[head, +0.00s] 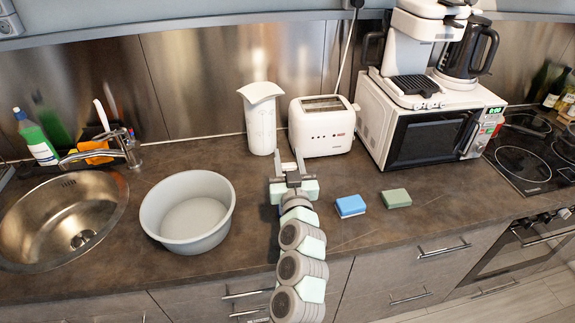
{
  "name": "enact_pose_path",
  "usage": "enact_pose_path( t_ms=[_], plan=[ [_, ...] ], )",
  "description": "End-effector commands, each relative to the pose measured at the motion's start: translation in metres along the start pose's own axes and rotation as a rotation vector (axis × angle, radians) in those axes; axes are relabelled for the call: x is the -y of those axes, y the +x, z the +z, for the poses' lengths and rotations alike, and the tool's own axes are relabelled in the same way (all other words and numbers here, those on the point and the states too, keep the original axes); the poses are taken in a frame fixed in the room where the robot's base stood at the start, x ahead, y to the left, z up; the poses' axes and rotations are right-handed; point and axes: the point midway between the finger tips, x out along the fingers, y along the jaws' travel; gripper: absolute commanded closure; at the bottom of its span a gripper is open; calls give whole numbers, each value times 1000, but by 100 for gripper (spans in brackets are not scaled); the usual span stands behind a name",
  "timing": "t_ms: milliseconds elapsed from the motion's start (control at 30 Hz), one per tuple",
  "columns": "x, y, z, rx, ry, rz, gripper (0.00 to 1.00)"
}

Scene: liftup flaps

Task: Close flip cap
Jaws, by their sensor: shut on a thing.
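No flip cap can be made out with certainty. A tall white container (262,125) with a flared, slanted top (262,92) stands upright against the back wall, left of the toaster. My gripper (288,157) is over the counter in front of the container and toaster, its two fingers pointing to the back. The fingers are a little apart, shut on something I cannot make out. Whether they touch the container is not clear.
A white toaster (322,128) stands just behind my gripper. A grey basin (189,213) and a sink (62,220) are to the left. A blue sponge (350,206) and green sponge (397,198) lie right, before a microwave (420,130). A grey-blue edge (200,25) runs along the top.

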Motion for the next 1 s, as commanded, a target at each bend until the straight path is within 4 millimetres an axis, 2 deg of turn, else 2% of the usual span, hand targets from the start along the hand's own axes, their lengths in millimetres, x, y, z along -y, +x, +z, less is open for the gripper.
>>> enact_pose_path(
  t_ms=[200,233,467,767,867,1000],
  plan=[
    [0,0,0,3,0,-1,100],
    [0,0,0,3,0,0,60],
    [0,0,0,3,0,-1,42],
    [0,-1,0,3,1,-1,40],
    [0,-6,0,3,1,0,40],
    [1,-24,1,5,2,-1,40]
  ],
)
